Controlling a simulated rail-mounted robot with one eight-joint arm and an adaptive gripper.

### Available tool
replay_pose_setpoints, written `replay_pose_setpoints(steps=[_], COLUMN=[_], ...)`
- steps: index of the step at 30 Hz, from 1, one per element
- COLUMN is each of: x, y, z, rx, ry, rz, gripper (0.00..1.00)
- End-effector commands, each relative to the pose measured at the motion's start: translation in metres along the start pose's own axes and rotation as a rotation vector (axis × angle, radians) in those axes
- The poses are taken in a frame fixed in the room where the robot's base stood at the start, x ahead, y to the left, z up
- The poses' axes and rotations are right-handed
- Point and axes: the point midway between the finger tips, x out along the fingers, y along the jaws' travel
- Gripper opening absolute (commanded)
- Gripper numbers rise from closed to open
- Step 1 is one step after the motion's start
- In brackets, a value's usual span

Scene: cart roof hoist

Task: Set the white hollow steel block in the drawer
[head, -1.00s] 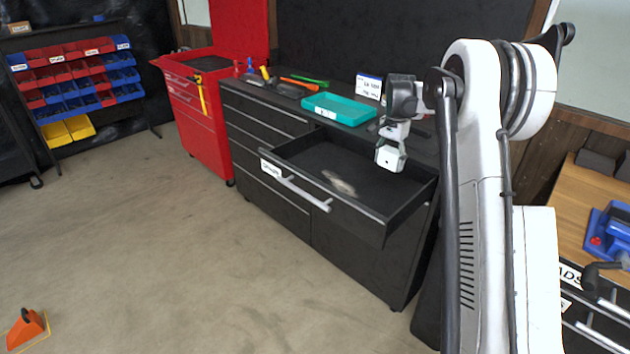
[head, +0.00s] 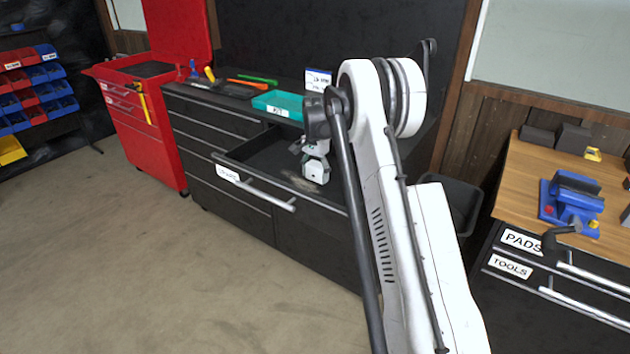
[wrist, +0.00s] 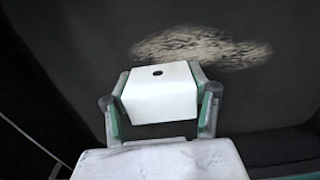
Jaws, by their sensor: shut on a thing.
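The white hollow steel block (wrist: 160,95) is between the two fingers of my gripper (wrist: 161,108) in the wrist view, with a small dark hole in its face. My gripper is shut on it. In the head view the block (head: 316,172) hangs below my gripper (head: 316,160), inside the outline of the open black drawer (head: 250,178). The drawer's dark floor (wrist: 75,50) fills much of the wrist view, with a pale worn patch on it. I cannot tell whether the block touches the floor. My arm hides the drawer's right part.
The drawer front carries a white label and a handle (head: 268,194). A teal tray (head: 279,104) and several tools lie on the cabinet top behind. A red tool cart (head: 135,120) stands left. A wooden bench with a blue vise (head: 572,200) stands right. The floor at left is clear.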

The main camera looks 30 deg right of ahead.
Motion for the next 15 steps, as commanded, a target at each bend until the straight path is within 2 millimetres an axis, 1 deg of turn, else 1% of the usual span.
replay_pose_setpoints(steps=[3,6,15], x=[0.017,0.026,0.029], y=[0.0,0.0,0.0], z=[0.0,0.0,0.0], rx=[0.0,0.0,0.0], ry=[0.0,0.0,0.0], rz=[0.0,0.0,0.0], gripper=[0.17,0.17,0.17])
